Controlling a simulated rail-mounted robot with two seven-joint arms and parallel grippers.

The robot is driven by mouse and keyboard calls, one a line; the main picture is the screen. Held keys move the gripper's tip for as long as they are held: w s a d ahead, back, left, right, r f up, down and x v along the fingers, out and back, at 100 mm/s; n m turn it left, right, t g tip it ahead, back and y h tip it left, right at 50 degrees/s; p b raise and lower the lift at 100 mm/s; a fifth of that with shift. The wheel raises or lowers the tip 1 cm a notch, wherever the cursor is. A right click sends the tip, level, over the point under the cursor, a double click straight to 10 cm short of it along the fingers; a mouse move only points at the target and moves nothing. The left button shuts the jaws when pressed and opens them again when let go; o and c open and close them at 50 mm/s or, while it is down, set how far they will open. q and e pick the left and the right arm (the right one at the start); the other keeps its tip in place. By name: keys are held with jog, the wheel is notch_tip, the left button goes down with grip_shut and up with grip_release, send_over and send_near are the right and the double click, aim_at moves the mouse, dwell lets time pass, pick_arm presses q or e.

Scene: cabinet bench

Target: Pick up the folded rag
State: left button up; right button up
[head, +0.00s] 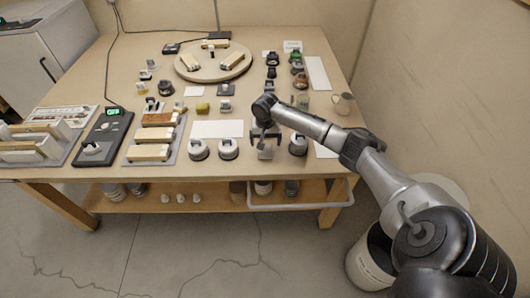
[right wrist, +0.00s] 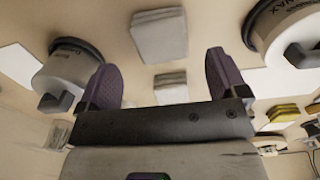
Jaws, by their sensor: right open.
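A pale grey, layered folded pad (right wrist: 160,35), which looks like the folded rag, lies flat on the bench in the right wrist view, ahead of the fingertips. In the head view it shows as a small grey patch (head: 265,153) near the front edge, just below my right gripper (head: 266,138). Contact with either pad is not visible. My left gripper is out of view.
A white sheet (head: 217,129) lies behind the left jars. A round board (head: 212,70) sits at the back.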

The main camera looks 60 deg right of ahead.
aim_at(265, 149)
notch_tip(265, 149, down, 5)
jog(key=shift+a+b, duration=0.15)
jog(key=shift+b, duration=0.95)
jog(key=c, duration=1)
jog(key=shift+r, duration=0.2)
